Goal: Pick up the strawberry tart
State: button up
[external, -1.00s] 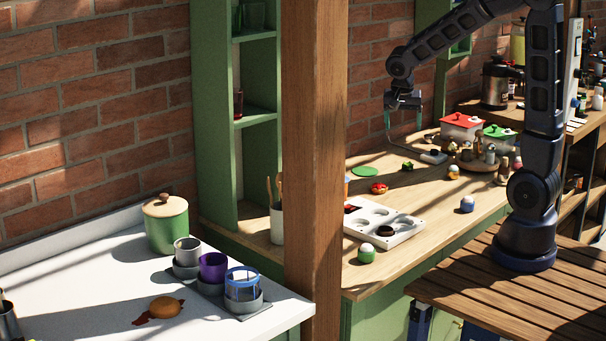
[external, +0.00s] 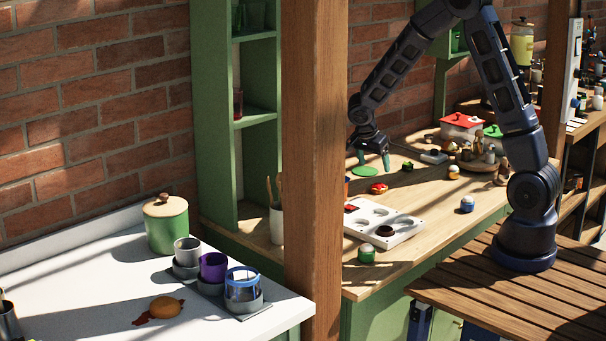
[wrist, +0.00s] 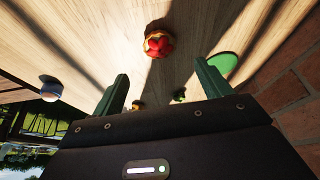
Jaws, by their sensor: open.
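The strawberry tart (external: 379,188) is a small round golden pastry with a red top. It sits on the wooden table in the external view, to the right of and below my gripper (external: 374,162). My gripper is open and empty, with its green fingers pointing down above the table. In the wrist view the tart (wrist: 158,44) lies beyond the fingertips, near the upper middle and apart from them. The open fingers of my gripper (wrist: 166,83) show on both sides below it.
A flat green disc (external: 366,171) lies close to the tart. A white tray (external: 408,232) with round wells lies in front, with a green jar (external: 366,254) beside it. A wooden post (external: 314,150) hides part of the table's left side. The brick wall (external: 385,60) is behind.

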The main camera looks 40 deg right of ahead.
aim_at(378, 185)
jog(key=x, duration=0.9)
jog(key=shift+a+f, duration=0.1)
jog(key=shift+a, duration=0.05)
jog(key=c, duration=1)
jog(key=shift+c, duration=0.3)
